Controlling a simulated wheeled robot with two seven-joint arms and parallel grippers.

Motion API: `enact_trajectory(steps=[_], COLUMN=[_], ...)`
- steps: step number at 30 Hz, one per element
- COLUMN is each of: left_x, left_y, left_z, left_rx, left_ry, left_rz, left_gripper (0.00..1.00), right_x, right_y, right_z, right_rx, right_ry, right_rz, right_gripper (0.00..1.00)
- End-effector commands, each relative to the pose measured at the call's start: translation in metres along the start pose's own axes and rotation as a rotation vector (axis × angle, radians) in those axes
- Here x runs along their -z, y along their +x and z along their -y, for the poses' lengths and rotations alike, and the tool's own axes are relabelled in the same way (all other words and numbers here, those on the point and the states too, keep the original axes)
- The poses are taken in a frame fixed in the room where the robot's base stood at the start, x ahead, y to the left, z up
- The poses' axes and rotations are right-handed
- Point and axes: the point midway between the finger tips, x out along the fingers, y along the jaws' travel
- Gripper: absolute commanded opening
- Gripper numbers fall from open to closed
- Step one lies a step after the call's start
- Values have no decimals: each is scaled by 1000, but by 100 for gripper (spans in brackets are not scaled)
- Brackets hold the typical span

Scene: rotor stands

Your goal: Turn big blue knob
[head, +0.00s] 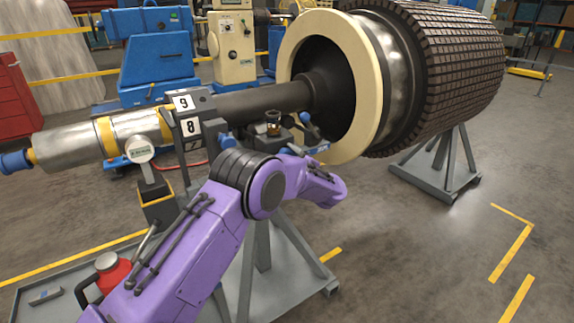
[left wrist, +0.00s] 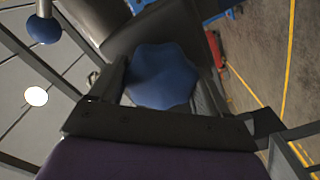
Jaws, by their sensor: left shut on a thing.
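The big blue knob (left wrist: 163,77) has a lobed rim and fills the middle of the left wrist view. My left gripper (left wrist: 165,82) is shut on it, with one dark finger on each side of the knob. In the head view my purple left arm reaches in from the bottom to the rotor stand, and its fingers and the held knob cannot be made out clearly there. A smaller, round blue knob (left wrist: 43,30) on a grey rod is at the upper left of the left wrist view, apart from the gripper. My right gripper is not in view.
The long rotor shaft (head: 265,100) and its cream ring (head: 372,100) lie just behind my arm. A grey stand (head: 262,265) is under the shaft. A red can (head: 112,273) sits on a tray at lower left. The floor at right is open.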

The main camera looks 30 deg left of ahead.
Motion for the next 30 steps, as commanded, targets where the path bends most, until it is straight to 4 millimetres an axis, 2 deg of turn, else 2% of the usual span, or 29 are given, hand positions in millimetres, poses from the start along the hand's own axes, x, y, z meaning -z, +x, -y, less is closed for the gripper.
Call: enact_trajectory(steps=[9, 23, 24, 25, 26, 30], left_x=[-1, -1, -1, -1, -1, 0], left_y=[0, -1, -1, -1, 0, 0], left_z=[1, 1, 1, 1, 1, 1], left_rx=[1, 1, 1, 1, 1, 1], left_ry=[-95, -107, -107, -107, -107, -107], left_rz=[2, 2, 3, 2, 2, 1], left_gripper=[47, 47, 87, 96, 100, 100], right_x=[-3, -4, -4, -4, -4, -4], right_y=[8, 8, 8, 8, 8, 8], right_z=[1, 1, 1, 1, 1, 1], right_rx=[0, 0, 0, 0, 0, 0], right_ry=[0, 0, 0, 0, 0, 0], right_rz=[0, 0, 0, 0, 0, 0], right_gripper=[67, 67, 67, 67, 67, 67])
